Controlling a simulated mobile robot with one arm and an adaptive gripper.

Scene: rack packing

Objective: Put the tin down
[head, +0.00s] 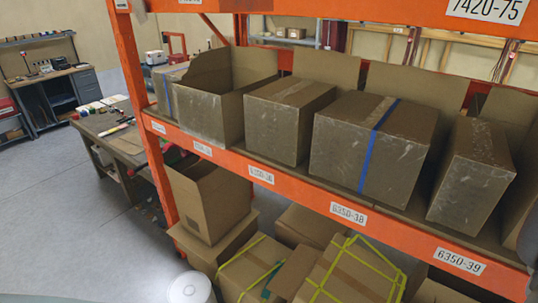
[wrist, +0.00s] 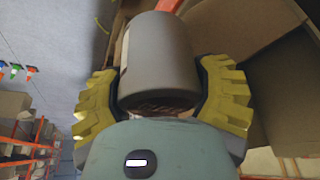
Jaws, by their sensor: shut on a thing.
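The tin (wrist: 158,62) is a plain grey cylinder with a paler patch along its left edge in the wrist view. My gripper (wrist: 162,88) has yellow ribbed fingers, one on each side of the tin. The fingers are shut on it. The tin's far end and part of its lower end are hidden.
An orange rack (head: 285,185) carries a row of cardboard boxes; an open-topped box (head: 208,112) stands toward its left. More cartons (head: 208,200) sit below the shelf. A workbench (head: 105,140) stands behind on the left. The grey floor (head: 70,225) is clear at left.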

